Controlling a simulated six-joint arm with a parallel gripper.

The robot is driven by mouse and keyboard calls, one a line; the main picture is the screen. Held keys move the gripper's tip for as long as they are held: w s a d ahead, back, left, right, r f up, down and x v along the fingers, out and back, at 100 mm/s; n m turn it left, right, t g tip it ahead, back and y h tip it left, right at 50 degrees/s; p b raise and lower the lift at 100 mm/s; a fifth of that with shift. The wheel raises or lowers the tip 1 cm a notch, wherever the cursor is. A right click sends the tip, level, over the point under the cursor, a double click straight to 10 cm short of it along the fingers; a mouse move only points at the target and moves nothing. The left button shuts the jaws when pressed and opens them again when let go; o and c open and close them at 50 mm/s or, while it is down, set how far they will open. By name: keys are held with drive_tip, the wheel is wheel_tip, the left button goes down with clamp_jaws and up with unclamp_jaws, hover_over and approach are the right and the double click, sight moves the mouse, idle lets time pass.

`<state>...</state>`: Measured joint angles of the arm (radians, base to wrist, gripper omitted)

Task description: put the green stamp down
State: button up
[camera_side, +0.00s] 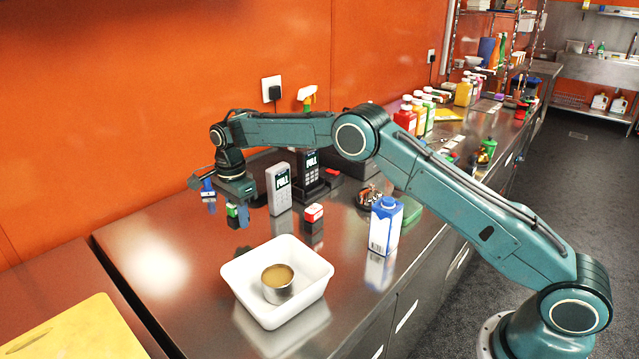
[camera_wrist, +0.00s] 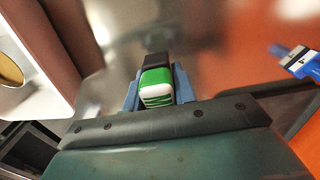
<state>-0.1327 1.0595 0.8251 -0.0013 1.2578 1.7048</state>
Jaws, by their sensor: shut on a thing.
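The green stamp (camera_side: 232,211) is between the blue fingers of my gripper (camera_side: 238,213), left of the grey card terminal and behind the white tub. In the wrist view the green stamp (camera_wrist: 157,84) shows its green and white body with a dark end, and my gripper (camera_wrist: 158,90) is shut on it, one finger on each side. The stamp is low over the steel counter (camera_side: 160,250); I cannot tell whether it touches.
A blue-and-white item (camera_side: 208,188) is left of my gripper. The grey terminal (camera_side: 279,188) and a red-and-white stamp (camera_side: 314,212) are to the right. A white tub (camera_side: 322,268) holding a tin (camera_side: 277,290) is in front. The counter left of the tub is clear.

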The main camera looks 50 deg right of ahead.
drive_tip(key=shift+f, duration=1.9)
drive_tip(key=shift+f, duration=0.15)
drive_tip(key=o, duration=1)
wheel_tip(320, 180, up, 12)
drive_tip(key=shift+f, duration=0.2)
drive_tip(key=shift+r, duration=0.35)
